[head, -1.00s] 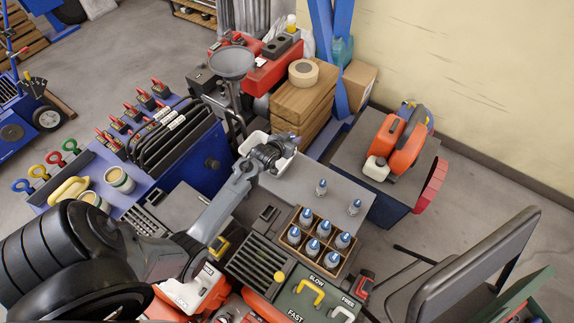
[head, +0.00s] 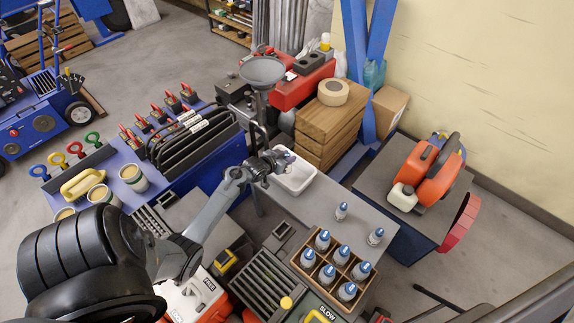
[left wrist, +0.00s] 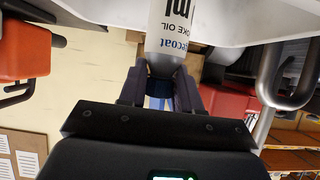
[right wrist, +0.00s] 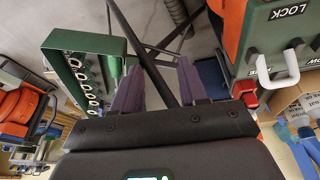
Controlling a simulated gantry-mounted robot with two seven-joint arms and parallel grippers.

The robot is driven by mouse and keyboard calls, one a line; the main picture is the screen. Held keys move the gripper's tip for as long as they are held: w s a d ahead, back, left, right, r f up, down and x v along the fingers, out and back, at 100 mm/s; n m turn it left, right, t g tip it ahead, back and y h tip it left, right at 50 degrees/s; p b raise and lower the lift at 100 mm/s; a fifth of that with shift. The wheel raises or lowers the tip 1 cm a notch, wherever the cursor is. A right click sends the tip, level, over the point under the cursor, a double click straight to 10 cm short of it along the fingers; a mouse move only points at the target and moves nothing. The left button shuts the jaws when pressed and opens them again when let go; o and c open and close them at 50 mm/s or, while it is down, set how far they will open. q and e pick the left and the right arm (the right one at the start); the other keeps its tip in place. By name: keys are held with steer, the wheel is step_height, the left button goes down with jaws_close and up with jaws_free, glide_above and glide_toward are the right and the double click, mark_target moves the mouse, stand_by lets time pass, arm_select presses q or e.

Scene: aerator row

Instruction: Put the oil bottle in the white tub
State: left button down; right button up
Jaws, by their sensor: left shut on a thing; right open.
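My left gripper (head: 280,163) is at the left rim of the white tub (head: 300,181) in the head view. In the left wrist view my left gripper (left wrist: 160,88) is shut on the oil bottle (left wrist: 172,28), a grey-white bottle with a printed label. The white tub's pale surface (left wrist: 105,14) shows close around the bottle there. I cannot tell whether the bottle touches it. The bottle is mostly hidden by the gripper in the head view. My right gripper (right wrist: 157,85) is open and empty in the right wrist view; it is not in the head view.
A wooden crate (head: 328,284) holds several blue-capped bottles. A metal funnel (head: 262,72) and stacked wooden blocks (head: 328,128) stand behind the tub.

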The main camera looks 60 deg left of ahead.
arm_select(q)
step_height(320, 180, down, 4)
steer(key=b, duration=0.2)
steer(key=shift+b, duration=0.3)
steer(key=shift+r, duration=0.1)
steer(key=c, duration=0.8)
jaws_free()
